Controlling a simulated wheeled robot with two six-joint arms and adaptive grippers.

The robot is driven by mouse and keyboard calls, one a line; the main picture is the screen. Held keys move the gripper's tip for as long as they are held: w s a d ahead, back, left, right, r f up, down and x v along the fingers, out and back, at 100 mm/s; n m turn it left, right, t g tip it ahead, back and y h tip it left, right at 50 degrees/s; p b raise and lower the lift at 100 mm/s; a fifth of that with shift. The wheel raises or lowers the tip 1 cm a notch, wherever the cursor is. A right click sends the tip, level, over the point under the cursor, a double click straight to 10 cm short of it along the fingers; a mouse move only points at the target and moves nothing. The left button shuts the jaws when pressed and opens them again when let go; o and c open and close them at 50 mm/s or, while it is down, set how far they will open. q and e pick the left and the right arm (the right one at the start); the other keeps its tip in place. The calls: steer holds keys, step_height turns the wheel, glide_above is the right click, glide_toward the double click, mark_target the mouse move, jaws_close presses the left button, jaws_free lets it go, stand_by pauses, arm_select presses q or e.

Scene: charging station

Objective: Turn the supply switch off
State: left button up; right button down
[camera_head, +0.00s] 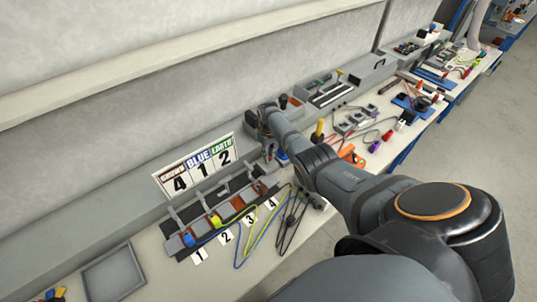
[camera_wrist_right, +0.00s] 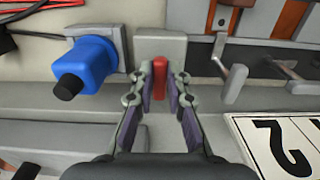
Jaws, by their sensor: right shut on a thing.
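A red switch lever (camera_wrist_right: 158,82) stands on a light grey box (camera_wrist_right: 160,45) in the right wrist view. I take it to be the supply switch. My right gripper (camera_wrist_right: 159,72) has its two fingers on either side of the red lever and is shut on it. In the head view my right arm reaches from the lower right to the bench's back, with the right gripper (camera_head: 268,150) low by the wall; the switch is mostly hidden there. My left gripper is not in view.
A blue connector (camera_wrist_right: 84,66) with a black end sits just left of the switch box. A sign reading BROWN 4, BLUE 1, EARTH 2 (camera_head: 198,167) stands to the left. Below it is a terminal row (camera_head: 222,212) with coloured wires. A grey tray (camera_head: 112,277) lies front left.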

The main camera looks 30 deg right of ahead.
steer(key=shift+w, duration=0.1)
stand_by(0.3)
steer(key=c, duration=1.3)
jaws_free()
step_height(320, 180, up, 12)
steer(key=shift+r, duration=0.1)
